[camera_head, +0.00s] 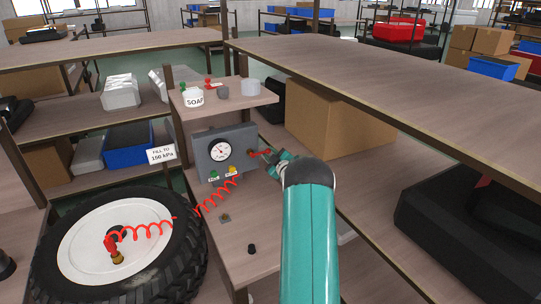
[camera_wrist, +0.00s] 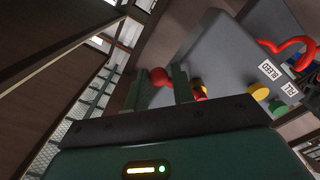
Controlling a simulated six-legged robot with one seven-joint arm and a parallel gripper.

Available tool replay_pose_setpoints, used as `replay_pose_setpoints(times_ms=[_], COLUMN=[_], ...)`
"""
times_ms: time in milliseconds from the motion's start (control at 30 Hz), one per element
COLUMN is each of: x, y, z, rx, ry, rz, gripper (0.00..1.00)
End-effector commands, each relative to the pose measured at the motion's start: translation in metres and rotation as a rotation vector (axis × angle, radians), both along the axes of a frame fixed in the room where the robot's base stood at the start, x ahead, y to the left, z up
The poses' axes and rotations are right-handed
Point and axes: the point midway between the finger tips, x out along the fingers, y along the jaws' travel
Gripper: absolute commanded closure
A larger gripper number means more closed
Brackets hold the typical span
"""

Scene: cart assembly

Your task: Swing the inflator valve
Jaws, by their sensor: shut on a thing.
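The inflator (camera_head: 216,136) is a grey box with a round dial on the small bench. Its valve is on the right side; a red handle (camera_head: 262,152) shows there beside my gripper (camera_head: 278,162). In the wrist view, the red ball of the valve handle (camera_wrist: 160,77) sits between the two fingers of my gripper (camera_wrist: 161,71), which is shut on it. A brass and red fitting (camera_wrist: 200,91) shows just right of the fingers, by the grey inflator box (camera_wrist: 215,50). The fingers partly hide the handle.
A coiled red hose (camera_head: 146,231) runs from the inflator to the tyre (camera_head: 185,250) at lower left. A green button (camera_head: 213,175) and a yellow button (camera_head: 231,171) are on the box front. A shelf (camera_head: 235,95) with soap stands above. A cardboard box (camera_head: 335,115) is behind right.

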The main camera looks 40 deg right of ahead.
Motion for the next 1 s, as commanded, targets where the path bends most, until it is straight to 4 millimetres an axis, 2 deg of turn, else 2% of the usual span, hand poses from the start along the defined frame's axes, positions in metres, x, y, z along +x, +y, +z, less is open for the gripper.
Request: replay_pose_setpoints(times_ms=[200, 633, 1000], x=[0.001, 0.003, 0.006], y=[0.004, 0.007, 0.015], z=[-0.016, -0.019, -0.036], rx=[0.002, 0.002, 0.001], ry=[0.002, 0.002, 0.001], rz=[0.004, 0.006, 0.007], gripper=[0.92, 0.92, 0.92])
